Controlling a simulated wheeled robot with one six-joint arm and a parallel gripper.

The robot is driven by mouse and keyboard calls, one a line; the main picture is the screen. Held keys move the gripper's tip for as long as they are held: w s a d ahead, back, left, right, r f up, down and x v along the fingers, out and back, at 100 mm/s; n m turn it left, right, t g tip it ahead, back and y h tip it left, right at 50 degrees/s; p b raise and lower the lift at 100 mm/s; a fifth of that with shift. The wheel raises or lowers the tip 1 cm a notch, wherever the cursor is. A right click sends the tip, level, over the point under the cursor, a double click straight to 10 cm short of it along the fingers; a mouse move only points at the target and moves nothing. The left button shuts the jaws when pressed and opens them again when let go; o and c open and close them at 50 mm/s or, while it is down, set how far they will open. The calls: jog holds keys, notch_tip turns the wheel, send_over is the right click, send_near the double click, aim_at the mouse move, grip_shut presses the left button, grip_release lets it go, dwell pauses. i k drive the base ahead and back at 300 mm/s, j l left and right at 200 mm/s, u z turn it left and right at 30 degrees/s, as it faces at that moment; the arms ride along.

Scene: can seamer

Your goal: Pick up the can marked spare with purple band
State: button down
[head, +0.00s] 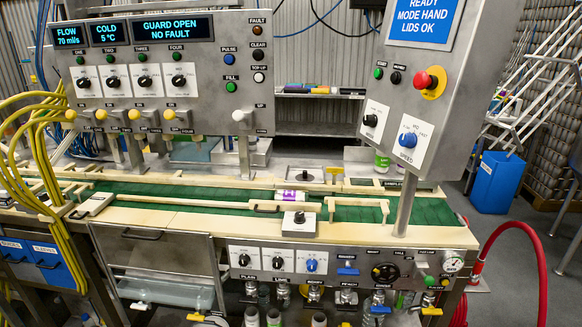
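A white can with a purple band (288,195) is at the middle of the green conveyor belt (180,191), near the front guide rail. It appears to lie on its side, partly behind the rail. Any marking on it is too small to read. Another white can with green on it (382,162) stands farther back, partly hidden by the control box on the right. My gripper is not in view.
A front panel with knobs (274,262) runs below the belt. A grey control box with a red stop button (431,82) overhangs the right side. A small box with a black knob (299,219) sits on the front ledge. Yellow hoses (38,150) hang at left; a red hose (541,262) loops at right.

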aim_at(286, 195)
jog(key=i+l+u, duration=0.2)
jog(key=i, duration=0.25)
jog(key=i+l+u, duration=0.2)
jog(key=i, duration=0.25)
jog(key=i+l+u, duration=0.15)
jog(key=i, duration=0.3)
jog(key=l, duration=0.1)
